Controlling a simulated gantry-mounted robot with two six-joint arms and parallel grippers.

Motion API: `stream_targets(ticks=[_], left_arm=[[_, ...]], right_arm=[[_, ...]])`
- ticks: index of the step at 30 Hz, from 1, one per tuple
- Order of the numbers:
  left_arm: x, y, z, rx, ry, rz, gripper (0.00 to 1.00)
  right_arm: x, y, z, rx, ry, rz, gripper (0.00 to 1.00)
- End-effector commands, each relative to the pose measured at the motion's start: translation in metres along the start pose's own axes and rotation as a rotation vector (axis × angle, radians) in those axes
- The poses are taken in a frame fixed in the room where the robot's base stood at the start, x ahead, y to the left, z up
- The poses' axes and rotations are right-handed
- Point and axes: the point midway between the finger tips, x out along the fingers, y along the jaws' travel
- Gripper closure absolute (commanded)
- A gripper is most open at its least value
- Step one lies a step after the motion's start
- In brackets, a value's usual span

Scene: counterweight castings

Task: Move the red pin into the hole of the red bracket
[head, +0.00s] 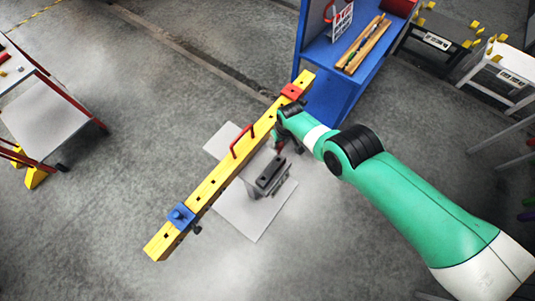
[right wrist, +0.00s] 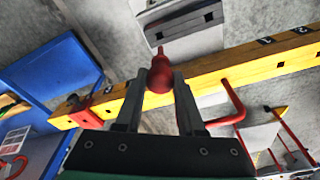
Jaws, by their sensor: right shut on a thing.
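The red pin (right wrist: 160,76) sits between the fingertips of my right gripper (right wrist: 160,90), its narrow tip pointing away from the gripper. In the head view my right gripper (head: 279,138) is beside the yellow beam, below the red bracket; the pin is mostly hidden there. The red bracket (head: 292,91) is clamped on the beam near its upper right end. In the right wrist view the red bracket (right wrist: 76,107) is at the left, apart from the pin. Its hole is not clearly visible. My left gripper is not in view.
The yellow beam (head: 213,183) carries a red handle (head: 234,147) and a blue bracket (head: 180,214) near its lower end. A grey stand (head: 268,177) is beside the beam on a pale floor plate (head: 256,226). A blue cabinet (head: 326,92) stands beyond the red bracket.

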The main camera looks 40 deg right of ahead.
Motion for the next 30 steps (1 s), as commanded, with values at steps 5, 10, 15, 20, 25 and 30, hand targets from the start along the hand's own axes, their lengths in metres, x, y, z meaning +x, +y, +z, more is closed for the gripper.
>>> stream_targets(ticks=[5, 10, 15, 20, 25, 30], left_arm=[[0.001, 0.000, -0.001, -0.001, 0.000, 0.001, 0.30], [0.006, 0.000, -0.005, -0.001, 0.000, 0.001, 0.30], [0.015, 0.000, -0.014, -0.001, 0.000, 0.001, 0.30], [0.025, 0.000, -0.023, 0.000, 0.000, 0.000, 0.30], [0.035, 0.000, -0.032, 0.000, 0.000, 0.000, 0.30], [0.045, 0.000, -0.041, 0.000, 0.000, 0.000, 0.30]], right_arm=[[-0.003, 0.002, -0.001, 0.000, 0.001, 0.000, 1.00], [-0.009, 0.001, -0.002, 0.000, 0.001, 0.000, 1.00], [-0.021, 0.001, -0.004, 0.001, 0.001, 0.000, 1.00], [-0.034, 0.001, -0.006, 0.001, 0.001, 0.000, 1.00], [-0.048, 0.001, -0.008, 0.001, 0.001, 0.000, 1.00], [-0.061, 0.001, -0.010, 0.001, 0.001, 0.000, 1.00]])
